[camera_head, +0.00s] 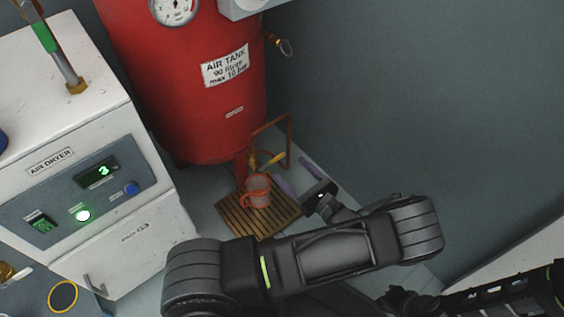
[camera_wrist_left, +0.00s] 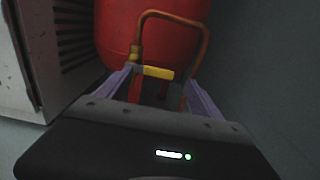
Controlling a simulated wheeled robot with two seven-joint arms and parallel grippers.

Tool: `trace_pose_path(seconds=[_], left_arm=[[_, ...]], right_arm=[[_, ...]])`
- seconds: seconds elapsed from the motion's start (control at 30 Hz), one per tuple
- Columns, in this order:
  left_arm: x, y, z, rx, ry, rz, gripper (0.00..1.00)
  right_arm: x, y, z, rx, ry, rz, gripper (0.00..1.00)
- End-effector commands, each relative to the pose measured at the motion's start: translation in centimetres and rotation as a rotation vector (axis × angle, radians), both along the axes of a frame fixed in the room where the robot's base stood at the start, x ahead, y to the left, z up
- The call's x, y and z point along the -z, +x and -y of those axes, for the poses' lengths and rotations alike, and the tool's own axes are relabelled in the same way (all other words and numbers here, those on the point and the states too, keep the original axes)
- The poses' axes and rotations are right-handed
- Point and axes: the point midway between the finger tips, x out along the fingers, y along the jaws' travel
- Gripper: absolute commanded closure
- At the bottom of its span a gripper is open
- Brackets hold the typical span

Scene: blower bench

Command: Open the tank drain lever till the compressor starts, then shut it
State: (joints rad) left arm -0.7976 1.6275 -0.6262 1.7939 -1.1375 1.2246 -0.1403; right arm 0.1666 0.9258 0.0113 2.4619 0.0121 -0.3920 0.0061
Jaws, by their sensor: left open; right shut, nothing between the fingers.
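The yellow drain lever (camera_head: 271,160) sits on a copper pipe (camera_head: 289,145) low beside the red air tank (camera_head: 205,80). In the left wrist view the lever (camera_wrist_left: 158,73) lies crosswise, between the fingertips in the picture. My left gripper (camera_head: 296,173) is open, its two purple fingers apart on either side of the lever's line; contact is not visible. The left wrist view shows both fingers of the same gripper (camera_wrist_left: 160,84). Part of my right arm (camera_head: 500,296) shows at the lower right, but its gripper fingers do not show.
A grey wall (camera_head: 420,90) bounds the right. A pressure gauge (camera_head: 174,9) is at the top of the view.

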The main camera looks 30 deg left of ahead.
Motion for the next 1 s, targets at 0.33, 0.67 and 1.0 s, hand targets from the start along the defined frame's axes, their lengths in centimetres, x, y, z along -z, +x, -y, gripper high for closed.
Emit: trace_pose_path(seconds=[0.33, 0.67, 1.0], left_arm=[[0.2, 1.3, -4.5, -0.001, 0.0, 0.001, 0.25], [0.0, 1.5, -4.9, 0.0, -0.001, 0.0, 0.25], [0.0, 1.5, -4.9, 0.0, 0.0, 0.0, 0.52]], right_arm=[[1.5, 0.2, 0.1, 0.001, 0.003, 0.001, 1.0], [1.4, 0.3, 0.1, 0.002, 0.003, 0.001, 1.0], [1.4, 0.3, 0.1, 0.002, 0.003, 0.001, 1.0]])
